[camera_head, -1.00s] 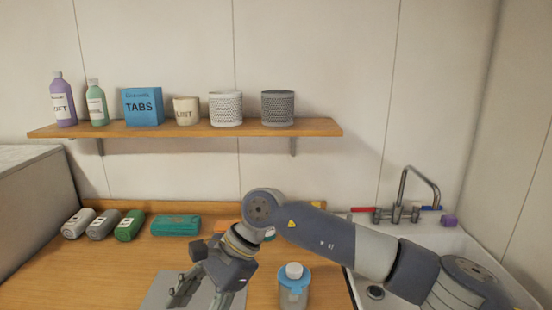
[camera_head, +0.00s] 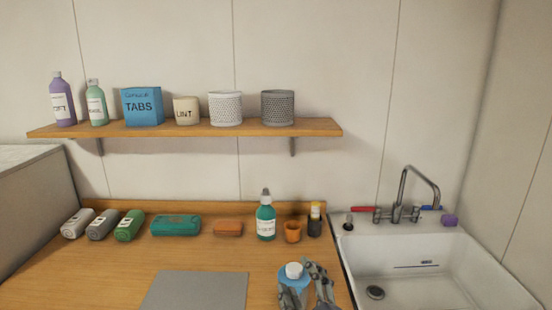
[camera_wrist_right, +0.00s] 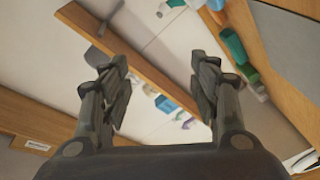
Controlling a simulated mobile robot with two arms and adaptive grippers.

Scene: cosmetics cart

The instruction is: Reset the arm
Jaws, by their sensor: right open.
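My right gripper (camera_head: 307,291) shows at the bottom of the head view, right of the grey mat, with its fingers in front of a blue bottle with a white cap (camera_head: 293,272). I cannot tell from this view whether it touches the bottle. In the right wrist view the gripper (camera_wrist_right: 158,85) has its two fingers wide apart with nothing between them. Most of my right arm is out of the head view. My left gripper is not in view.
The white sink (camera_head: 440,275) is at right. A shelf (camera_head: 200,130) with bottles and containers hangs above.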

